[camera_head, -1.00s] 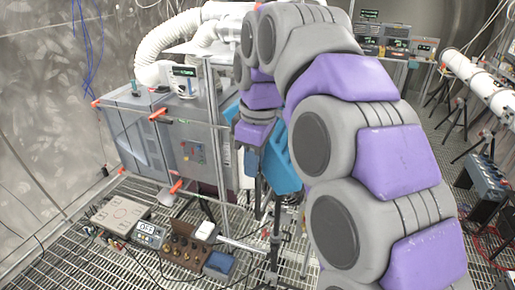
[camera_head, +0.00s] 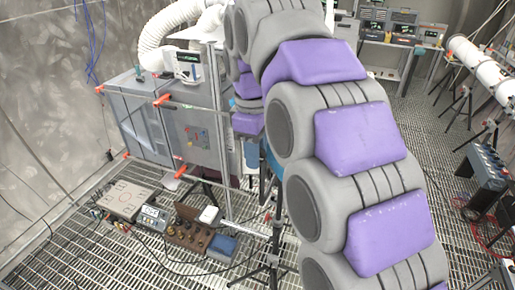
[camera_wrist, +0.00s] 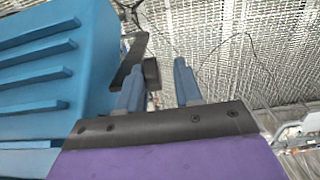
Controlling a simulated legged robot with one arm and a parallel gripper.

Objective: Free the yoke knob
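In the wrist view my gripper (camera_wrist: 159,68) points away from the camera. Its two blue fingers stand well apart, with open floor grating behind the gap. Nothing is visibly gripped. In the head view my grey and purple arm hides most of the gripper's surroundings, and I cannot pick out the yoke knob there.
A large ribbed blue body (camera_wrist: 45,75) fills the wrist view's left side. In the head view a grey cabinet (camera_head: 190,135) stands left of my arm. A black tripod (camera_head: 268,255), control boxes (camera_head: 125,200) and cables are on the floor grating. A white tube (camera_head: 480,65) stands at right.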

